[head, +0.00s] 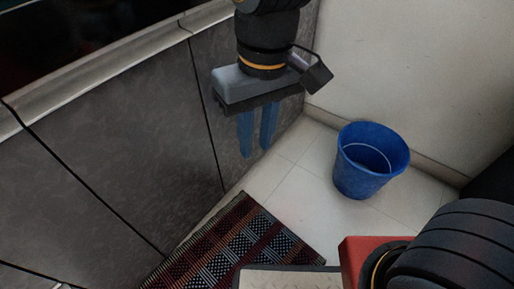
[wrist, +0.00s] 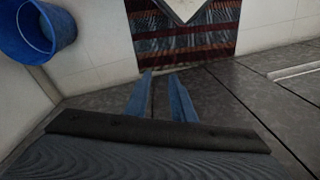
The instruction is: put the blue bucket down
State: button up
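The blue bucket (head: 365,178) stands upright on the pale tiled floor near the white wall, and looks empty inside. It also shows at the upper left of the wrist view (wrist: 42,36), cut off by the frame edge. My gripper (head: 256,152) points down to the left of the bucket, in front of the grey panels and apart from the bucket. Its two blue fingers are apart with nothing between them; the wrist view (wrist: 160,78) shows the same gap.
A striped red and black woven mat (head: 236,245) lies on the floor below the gripper. Grey panels (head: 110,140) stand along the left, close to the gripper. A white wall (head: 410,70) rises behind the bucket. Bare tiles (head: 300,190) lie between mat and bucket.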

jog(key=shift+y, duration=0.3)
jog(key=s, duration=0.4)
jog(key=shift+s+a+r, duration=0.15)
jog(key=shift+s+r, duration=0.1)
jog(key=shift+r, duration=0.15)
jog(key=shift+r, duration=0.15)
jog(key=shift+r+p, duration=0.5)
jog(key=shift+p, duration=0.15)
jog(key=shift+r+p, duration=0.35)
jog(key=d+r+m+p, duration=0.2)
jog(key=d+r+p, duration=0.5)
jog(key=p, duration=0.5)
jog(key=d+r+m+h+p, duration=0.1)
jog(key=d+r+m+p, duration=0.1)
jog(key=d+r+p, duration=0.5)
jog(key=d+r+m+p, duration=0.2)
jog(key=d+r+p, duration=0.5)
jog(key=r+p, duration=0.7)
jog(key=p, duration=0.5)
jog(key=shift+r+m+h, duration=0.3)
jog(key=shift+r+m, duration=0.1)
